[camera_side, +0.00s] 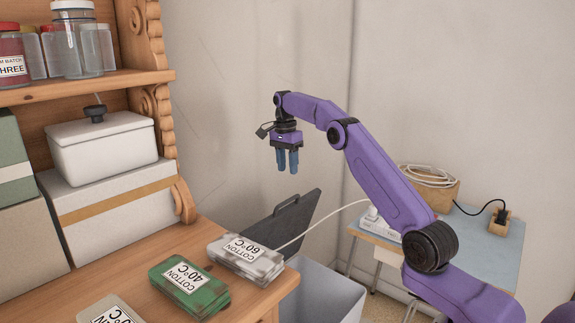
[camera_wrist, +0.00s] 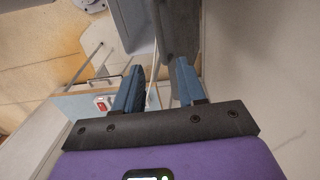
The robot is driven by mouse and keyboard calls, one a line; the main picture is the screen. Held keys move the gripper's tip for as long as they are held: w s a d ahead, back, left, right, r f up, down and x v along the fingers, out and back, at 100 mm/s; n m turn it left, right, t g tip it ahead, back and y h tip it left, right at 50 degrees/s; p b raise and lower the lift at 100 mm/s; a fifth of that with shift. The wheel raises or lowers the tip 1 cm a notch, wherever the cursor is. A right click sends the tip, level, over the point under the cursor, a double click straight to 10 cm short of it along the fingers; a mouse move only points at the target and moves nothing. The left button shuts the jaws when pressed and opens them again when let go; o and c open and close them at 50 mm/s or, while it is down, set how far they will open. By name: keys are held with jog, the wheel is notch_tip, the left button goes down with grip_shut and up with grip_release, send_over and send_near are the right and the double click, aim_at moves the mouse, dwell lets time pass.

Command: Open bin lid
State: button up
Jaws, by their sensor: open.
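The grey bin (camera_side: 325,293) stands on the floor beyond the wooden dresser's right end. My gripper (camera_side: 287,165) is above the lid, fingers pointing down, apart and empty. In the wrist view my blue fingers (camera_wrist: 160,70) are spread, with the dark lid (camera_wrist: 180,32) beyond them and part of the bin (camera_wrist: 128,22) beside it. The lid looks clear of the fingers. The bin's inside is mostly hidden.
Labelled cotton boxes, one green (camera_side: 188,287) and one grey (camera_side: 244,259), lie on the dresser top (camera_side: 150,250) near the bin. Walls close in behind.

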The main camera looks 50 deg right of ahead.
grip_shut()
jog(key=s+a+f+t, duration=0.15)
jog(key=s+t, duration=0.45)
jog(key=s, duration=0.6)
jog(key=w+f, duration=0.8)
jog(key=f, duration=0.1)
jog(key=shift+d, duration=0.2)
